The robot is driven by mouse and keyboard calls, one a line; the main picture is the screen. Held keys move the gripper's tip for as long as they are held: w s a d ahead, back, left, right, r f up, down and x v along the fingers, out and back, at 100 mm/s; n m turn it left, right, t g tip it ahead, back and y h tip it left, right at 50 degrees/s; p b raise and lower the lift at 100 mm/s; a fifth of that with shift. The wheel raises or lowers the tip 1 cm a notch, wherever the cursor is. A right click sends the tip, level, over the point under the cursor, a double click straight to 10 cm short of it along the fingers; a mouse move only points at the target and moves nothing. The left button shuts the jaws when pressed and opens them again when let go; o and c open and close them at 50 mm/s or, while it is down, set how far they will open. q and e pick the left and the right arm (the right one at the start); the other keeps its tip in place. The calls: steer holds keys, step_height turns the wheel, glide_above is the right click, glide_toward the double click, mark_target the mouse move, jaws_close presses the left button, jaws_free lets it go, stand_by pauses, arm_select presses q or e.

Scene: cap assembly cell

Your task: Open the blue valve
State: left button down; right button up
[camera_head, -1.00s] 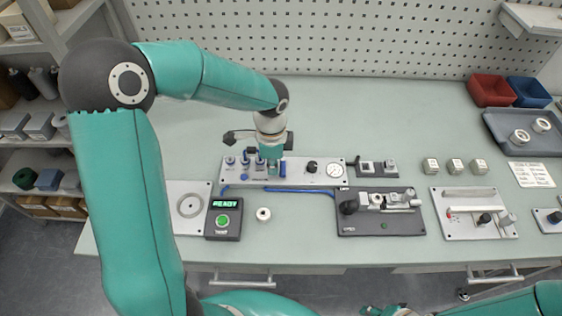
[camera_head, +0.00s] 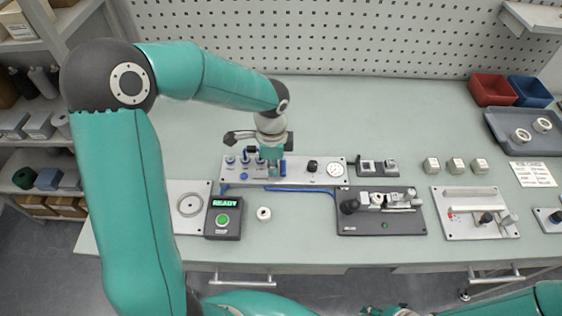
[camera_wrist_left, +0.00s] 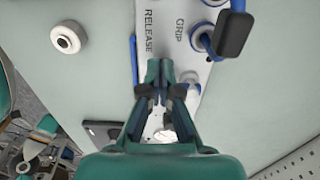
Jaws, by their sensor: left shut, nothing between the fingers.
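The grey valve panel (camera_head: 325,180) lies across the middle of the bench. It carries several small blue-based fittings (camera_head: 230,160) on its left part and a round gauge (camera_head: 334,170) at its right end. An upright blue part (camera_head: 283,168) stands right beside my left gripper (camera_head: 269,168). In the left wrist view, a blue lever with a black pad (camera_wrist_left: 235,32) sits by the word GRIP, with RELEASE printed beside it. My left gripper (camera_wrist_left: 166,95) is shut and empty, pointing down at the panel. Whether it touches the blue part is hidden. My right gripper is barely seen at the bottom edge.
A control box (camera_head: 223,218) reading READY with a green button and a white ring (camera_head: 264,213) are in front of the panel. A dark fixture plate (camera_head: 380,225) is to the right. The bench behind is clear.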

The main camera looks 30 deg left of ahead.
arm_select(q)
steer(key=shift+f+b, duration=0.55)
steer(key=shift+f, duration=0.2)
steer(key=shift+r+p, duration=0.3)
steer(key=shift+r, duration=0.15)
steer(key=shift+w+d, duration=0.1)
